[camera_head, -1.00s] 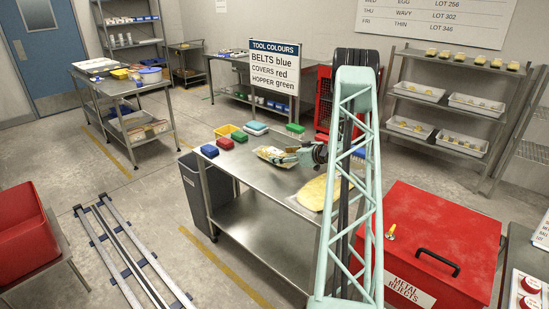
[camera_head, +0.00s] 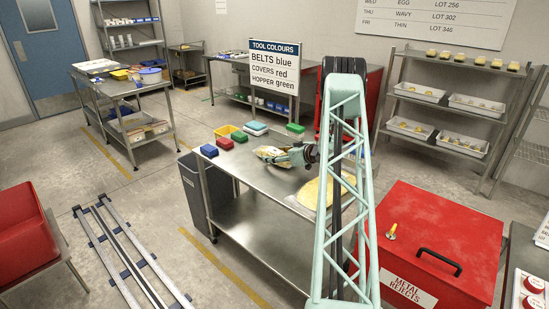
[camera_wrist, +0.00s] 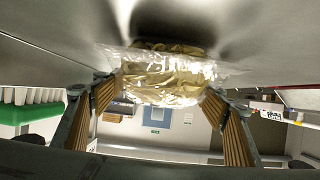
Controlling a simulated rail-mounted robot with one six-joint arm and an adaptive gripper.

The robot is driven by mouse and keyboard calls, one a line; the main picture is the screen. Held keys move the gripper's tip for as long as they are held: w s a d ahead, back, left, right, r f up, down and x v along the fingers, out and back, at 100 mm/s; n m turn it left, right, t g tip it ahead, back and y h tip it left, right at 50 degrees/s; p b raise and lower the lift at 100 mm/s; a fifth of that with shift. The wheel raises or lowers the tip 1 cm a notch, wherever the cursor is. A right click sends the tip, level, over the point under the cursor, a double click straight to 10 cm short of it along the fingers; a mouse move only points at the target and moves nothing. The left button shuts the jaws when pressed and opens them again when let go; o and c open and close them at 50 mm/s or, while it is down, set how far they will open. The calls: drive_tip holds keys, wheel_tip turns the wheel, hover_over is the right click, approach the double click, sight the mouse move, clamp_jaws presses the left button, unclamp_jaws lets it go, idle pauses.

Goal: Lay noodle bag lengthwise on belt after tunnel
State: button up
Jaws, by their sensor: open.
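The noodle bag (camera_head: 266,152) is a clear, shiny pack with yellow contents, lying on a steel table (camera_head: 262,179). My gripper (camera_head: 281,157) is low over the table at the bag's right side and covers part of it. In the wrist view the bag (camera_wrist: 163,76) shows between and just beyond the spread fingers of my gripper (camera_wrist: 163,92). The fingers are open, one toward each side of the bag. I cannot tell whether they touch it. I cannot make out the belt or tunnel in these views.
Blue (camera_head: 209,151), red (camera_head: 226,143) and green (camera_head: 239,136) blocks and a yellow tray (camera_head: 226,130) stand at the table's left and back. A pale yellow flat item (camera_head: 312,194) lies at its right. A red reject bin (camera_head: 440,235) stands right of my arm.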

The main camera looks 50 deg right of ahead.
sight(269, 148)
drive_tip(key=c, duration=1.2)
drive_tip(key=shift+r, duration=0.15)
drive_tip(key=shift+r+p, duration=0.55)
drive_tip(key=shift+r, duration=1.2)
drive_tip(key=s+a, duration=0.3)
drive_tip(key=a, duration=0.1)
drive_tip(key=s+a+p, duration=0.1)
drive_tip(key=s+a, duration=0.2)
drive_tip(key=a, duration=0.1)
drive_tip(key=s+a+r, duration=0.1)
drive_tip(key=s+a, duration=0.3)
drive_tip(key=shift+a+r+p, duration=0.1)
drive_tip(key=shift+a+p, duration=0.1)
drive_tip(key=shift+p, duration=0.1)
